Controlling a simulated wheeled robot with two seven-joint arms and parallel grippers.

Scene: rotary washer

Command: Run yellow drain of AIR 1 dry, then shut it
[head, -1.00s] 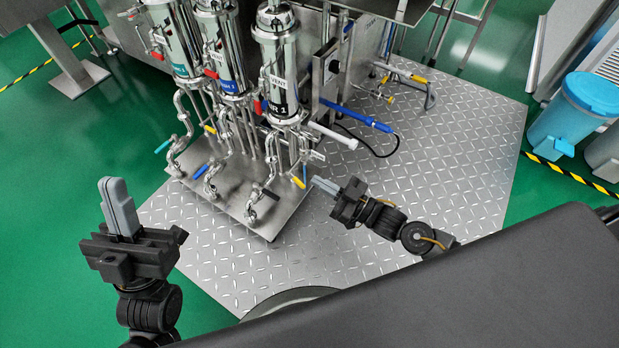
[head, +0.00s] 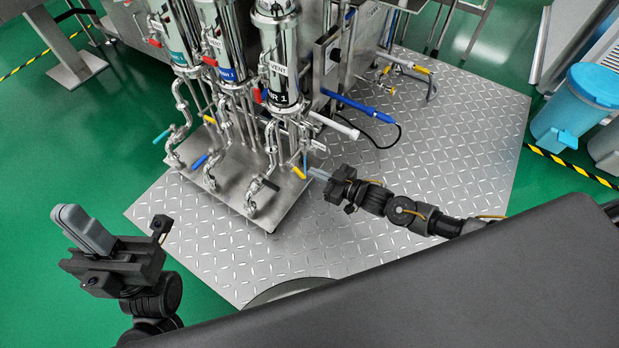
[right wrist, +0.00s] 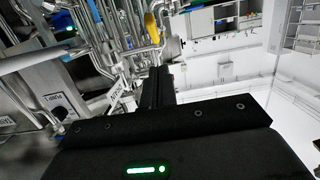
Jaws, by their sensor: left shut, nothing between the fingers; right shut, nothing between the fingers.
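The AIR 1 housing (head: 280,75) is the rightmost of the steel cylinders in the head view; its black label is partly cut off by pipes. A yellow drain handle (head: 299,173) sits low on its pipework, slanting down to the right. A thin bluish vertical strip shows just above the handle; I cannot tell whether it is liquid. A yellow handle also shows in the right wrist view (right wrist: 152,28). My right gripper (head: 313,172) is shut and empty, its tips just right of the yellow handle; contact is unclear. My left gripper (head: 70,218) is shut and empty, far left over green floor.
Other housings (head: 222,60) stand left, with teal, blue and black low handles on the skid plate (head: 225,185). A white handle (head: 335,125) and a blue wand (head: 355,107) stick out above my right gripper. The diamond-plate platform (head: 450,150) is clear at right.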

